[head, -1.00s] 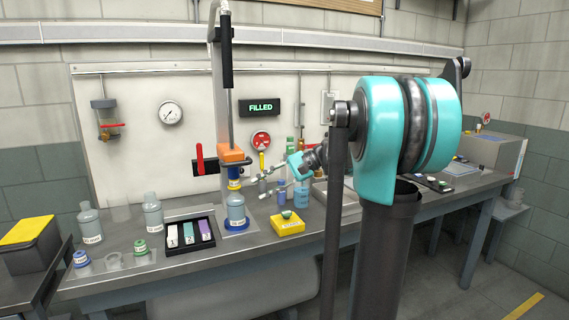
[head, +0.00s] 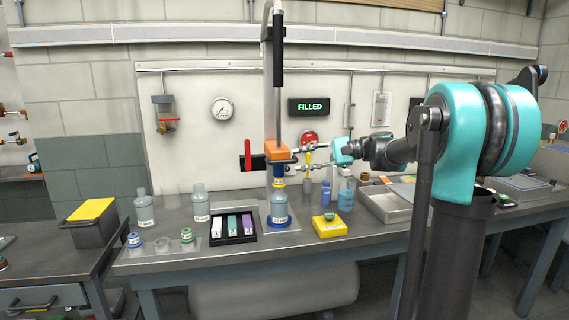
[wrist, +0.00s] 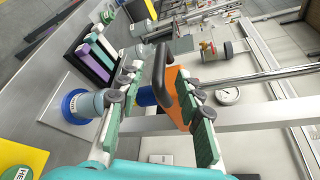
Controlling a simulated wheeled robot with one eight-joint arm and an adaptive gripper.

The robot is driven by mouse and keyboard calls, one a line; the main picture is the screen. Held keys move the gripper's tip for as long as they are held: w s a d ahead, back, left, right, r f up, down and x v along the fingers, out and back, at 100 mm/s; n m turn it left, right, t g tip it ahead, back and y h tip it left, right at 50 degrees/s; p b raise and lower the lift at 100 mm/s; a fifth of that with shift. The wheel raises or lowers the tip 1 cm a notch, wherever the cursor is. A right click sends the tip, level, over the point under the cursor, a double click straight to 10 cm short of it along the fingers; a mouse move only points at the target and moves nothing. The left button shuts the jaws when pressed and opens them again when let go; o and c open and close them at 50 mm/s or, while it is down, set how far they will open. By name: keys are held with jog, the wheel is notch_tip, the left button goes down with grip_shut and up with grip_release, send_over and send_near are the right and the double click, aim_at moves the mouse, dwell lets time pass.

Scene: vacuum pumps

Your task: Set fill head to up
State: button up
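The fill head is an orange block (head: 279,151) on a vertical post, with a dark looped handle (wrist: 160,78). It sits low, above a clear bottle (head: 279,207) on a blue ring, and a yellow and blue nozzle part shows between them. My gripper (head: 297,160) is just right of the fill head. In the wrist view, its green-padded fingers (wrist: 157,75) are spread apart, one on each side of the handle. The handle lies between them, closer to the right finger; I cannot tell whether they touch. A lit sign (head: 312,107) reads FILLED.
A black tray (head: 256,238) with coloured blocks and a yellow box (head: 330,228) stand in front on the bench. Bottles (head: 201,203) stand left. A red lever (head: 247,155) is left of the post. A metal tray (head: 385,208) lies right.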

aim_at(290, 161)
jog(key=shift+x, duration=3.1)
grip_shut()
